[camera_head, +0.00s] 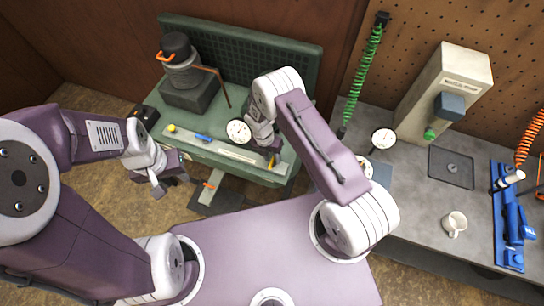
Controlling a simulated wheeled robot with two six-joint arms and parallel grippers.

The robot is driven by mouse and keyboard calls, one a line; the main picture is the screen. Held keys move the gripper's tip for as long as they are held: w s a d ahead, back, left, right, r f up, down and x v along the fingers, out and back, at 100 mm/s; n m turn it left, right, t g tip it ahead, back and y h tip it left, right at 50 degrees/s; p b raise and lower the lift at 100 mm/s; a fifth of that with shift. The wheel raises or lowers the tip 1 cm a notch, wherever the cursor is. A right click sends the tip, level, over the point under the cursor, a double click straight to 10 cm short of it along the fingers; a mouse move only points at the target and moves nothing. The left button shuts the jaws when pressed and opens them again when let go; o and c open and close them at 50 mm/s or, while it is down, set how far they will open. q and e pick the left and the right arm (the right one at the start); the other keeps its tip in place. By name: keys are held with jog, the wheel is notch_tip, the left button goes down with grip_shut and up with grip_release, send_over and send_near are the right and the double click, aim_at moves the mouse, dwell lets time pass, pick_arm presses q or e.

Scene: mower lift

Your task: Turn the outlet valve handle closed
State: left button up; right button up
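A pale strip with fittings (215,148) runs along the front of a green bench. It carries a yellow knob (171,128), a blue handle (203,137) and a round white gauge (238,131). A small yellow part (272,161) shows at the strip's right end, below my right gripper (270,153). Which of these is the outlet valve handle is not clear. My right gripper is over that right end; its fingers are too small and covered to tell their opening or contact. My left gripper (172,188) hangs in front of the bench's left side, fingers apart and empty.
A grey machine with a black top and orange handle (180,62) stands on the green bench (215,112). An orange lever (210,186) projects below its front.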

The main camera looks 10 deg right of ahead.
jog(key=c, duration=0.5)
jog(key=shift+d, duration=0.1)
grip_shut()
jog(key=shift+f+m+b, duration=0.15)
jog(key=shift+m+b, duration=0.85)
jog(key=shift+m, duration=0.2)
jog(key=m+y+b, duration=0.1)
jog(key=m+b, duration=0.1)
jog(key=m, duration=0.2)
jog(key=shift+s+d+g+b, duration=0.1)
jog(key=shift+d+g+b, duration=0.05)
jog(key=shift+g+b, duration=0.2)
jog(key=m+y+b, duration=0.1)
jog(key=m+b, duration=0.1)
jog(key=m, duration=0.3)
jog(key=shift+s+d+m, duration=0.1)
jog(key=shift+m, duration=0.3)
jog(key=m+b, duration=0.1)
jog(key=m, duration=0.1)
jog(key=m+y, duration=0.1)
jog(key=m, duration=0.2)
jog(key=shift+s+r+m+b, duration=0.2)
jog(key=shift+m+b, duration=0.1)
jog(key=shift+b, duration=0.1)
jog(key=shift+w, duration=0.1)
